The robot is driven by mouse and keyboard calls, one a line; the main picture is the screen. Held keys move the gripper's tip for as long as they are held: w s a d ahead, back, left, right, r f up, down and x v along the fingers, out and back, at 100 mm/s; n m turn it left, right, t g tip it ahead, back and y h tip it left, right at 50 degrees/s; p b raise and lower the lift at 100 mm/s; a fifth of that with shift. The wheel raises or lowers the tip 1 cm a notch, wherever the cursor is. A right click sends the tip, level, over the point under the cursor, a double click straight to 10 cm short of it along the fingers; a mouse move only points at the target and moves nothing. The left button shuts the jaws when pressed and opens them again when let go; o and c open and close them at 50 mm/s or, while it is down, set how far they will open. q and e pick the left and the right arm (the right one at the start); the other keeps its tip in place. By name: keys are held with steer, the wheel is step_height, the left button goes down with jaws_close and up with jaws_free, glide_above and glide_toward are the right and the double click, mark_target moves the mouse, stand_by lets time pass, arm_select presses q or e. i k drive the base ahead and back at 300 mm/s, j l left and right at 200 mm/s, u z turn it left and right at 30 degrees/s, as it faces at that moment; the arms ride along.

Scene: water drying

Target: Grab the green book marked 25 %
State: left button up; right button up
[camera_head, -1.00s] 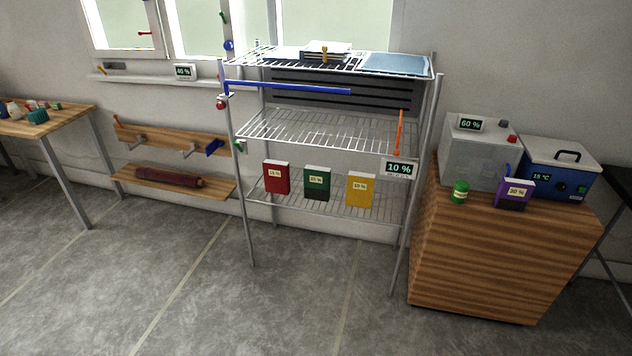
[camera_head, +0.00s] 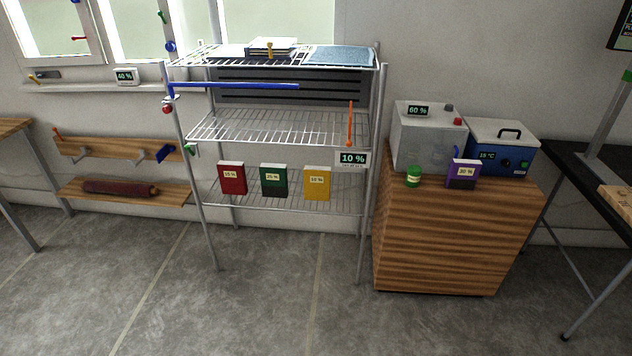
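The green book (camera_head: 273,181) stands upright on the lower wire shelf of the metal rack, with a pale label on its front that is too small to read surely. A red book (camera_head: 231,179) stands to its left and a yellow book (camera_head: 316,184) to its right, with gaps between them. Neither of my grippers is in view.
The metal rack (camera_head: 372,224) has a blue bar and an orange lever. A wooden cabinet (camera_head: 445,240) to its right bears a grey box, a blue bath, a green can and a purple book. The grey floor in front is clear.

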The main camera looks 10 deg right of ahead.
mark_target(274, 176)
steer(key=i+j+z, duration=0.25)
steer(key=i+j, duration=0.65)
